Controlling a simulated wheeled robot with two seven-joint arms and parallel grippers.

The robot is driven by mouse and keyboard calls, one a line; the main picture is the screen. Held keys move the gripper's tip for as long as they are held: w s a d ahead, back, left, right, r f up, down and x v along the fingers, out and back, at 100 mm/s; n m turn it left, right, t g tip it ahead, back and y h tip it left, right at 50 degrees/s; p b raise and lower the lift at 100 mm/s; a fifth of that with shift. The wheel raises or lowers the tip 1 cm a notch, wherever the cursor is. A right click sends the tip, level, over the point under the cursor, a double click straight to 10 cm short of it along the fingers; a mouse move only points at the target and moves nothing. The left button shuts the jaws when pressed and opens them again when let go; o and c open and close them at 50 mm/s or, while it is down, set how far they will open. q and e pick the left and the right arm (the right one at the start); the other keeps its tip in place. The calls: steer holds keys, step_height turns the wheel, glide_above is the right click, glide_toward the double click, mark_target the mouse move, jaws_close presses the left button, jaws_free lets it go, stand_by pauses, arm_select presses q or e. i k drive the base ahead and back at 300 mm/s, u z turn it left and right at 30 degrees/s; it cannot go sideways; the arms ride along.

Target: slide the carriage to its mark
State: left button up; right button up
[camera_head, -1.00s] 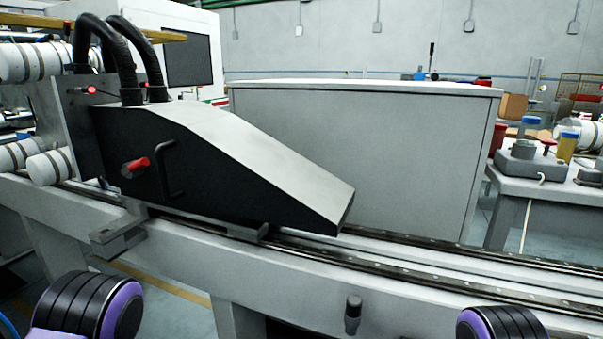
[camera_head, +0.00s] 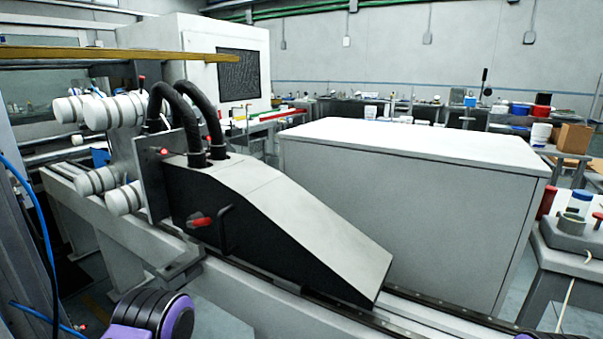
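The carriage (camera_head: 290,231), a black wedge-shaped housing with a pale sloping top, sits on the rails (camera_head: 425,318) of a long grey bed. A red knob (camera_head: 201,221) and a black bar handle (camera_head: 224,230) are on its near side. Two thick black hoses (camera_head: 188,118) rise from its top at the left end. I cannot make out a mark along the rail. Neither gripper is in view; only a purple and black part of my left arm shows at the bottom, with a sliver of purple at the bottom right.
White rollers (camera_head: 100,112) stand left of the carriage. A large grey cabinet (camera_head: 415,150) is close behind the bed. A grey bracket (camera_head: 182,264) juts from the bed's near side. The rail right of the carriage looks clear. A bench with jars (camera_head: 575,225) stands at the right.

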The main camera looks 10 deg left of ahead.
mark_target(262, 220)
steer(key=k, duration=0.5)
steer(key=u, duration=1.4)
steer(key=i, duration=0.65)
steer(key=z, duration=1.95)
